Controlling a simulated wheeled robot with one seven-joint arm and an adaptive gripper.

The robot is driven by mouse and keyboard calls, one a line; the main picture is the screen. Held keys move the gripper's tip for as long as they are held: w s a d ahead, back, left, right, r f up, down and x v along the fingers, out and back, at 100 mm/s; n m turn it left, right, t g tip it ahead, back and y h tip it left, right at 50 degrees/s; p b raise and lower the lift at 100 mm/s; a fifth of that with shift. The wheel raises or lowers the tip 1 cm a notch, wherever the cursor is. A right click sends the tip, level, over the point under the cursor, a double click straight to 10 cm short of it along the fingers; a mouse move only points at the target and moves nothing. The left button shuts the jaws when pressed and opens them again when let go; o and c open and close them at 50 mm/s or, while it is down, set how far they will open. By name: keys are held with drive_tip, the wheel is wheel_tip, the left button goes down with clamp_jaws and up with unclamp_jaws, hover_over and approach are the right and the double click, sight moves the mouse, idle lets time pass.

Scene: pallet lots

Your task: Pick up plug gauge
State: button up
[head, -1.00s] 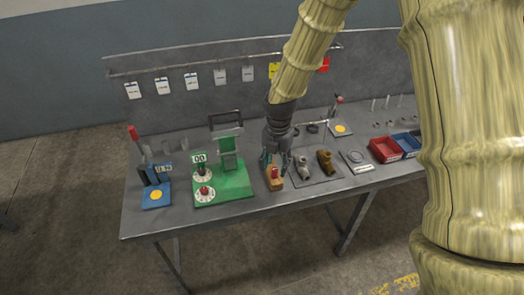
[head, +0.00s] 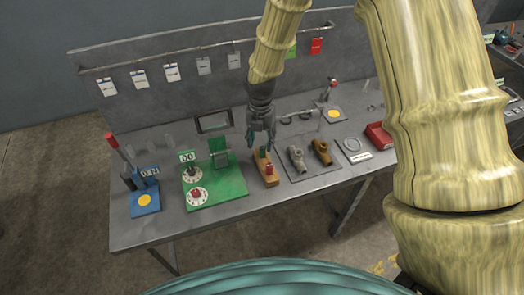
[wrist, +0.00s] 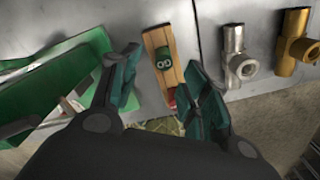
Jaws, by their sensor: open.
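The plug gauge appears to be the small piece with a green part (wrist: 164,58) and a red part (head: 268,168) on a narrow wooden block (head: 268,181). The block lies on the grey bench, right of the green fixture. In the wrist view the block (wrist: 155,39) runs between my fingers, and the red part is mostly hidden by the right finger. My gripper (head: 262,143) is open and empty, pointing down over the back end of the block. It also shows in the wrist view (wrist: 163,68), with one finger on each side of the block. Contact cannot be told.
The green fixture (head: 228,189) with dials stands close on the left. A grey pipe fitting (head: 297,158) and a brass one (head: 321,152) lie on a plate at right. A blue device (head: 145,197) with a red-tipped lever stands at far left. A red bin (head: 378,137) is farther right.

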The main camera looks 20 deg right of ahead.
sight(262, 148)
drive_tip(key=shift+s+d+f, duration=0.15)
drive_tip(key=shift+f, duration=0.25)
drive_tip(key=shift+w+d+f+p, duration=0.1)
drive_tip(key=shift+f+p, duration=0.4)
drive_tip(key=shift+f, duration=0.15)
drive_tip(key=shift+w+d+f+p, duration=0.1)
drive_tip(key=shift+f+p, duration=0.4)
drive_tip(key=shift+f, duration=0.15)
drive_tip(key=shift+f+p, duration=0.35)
drive_tip(key=shift+f, duration=0.9)
clamp_jaws()
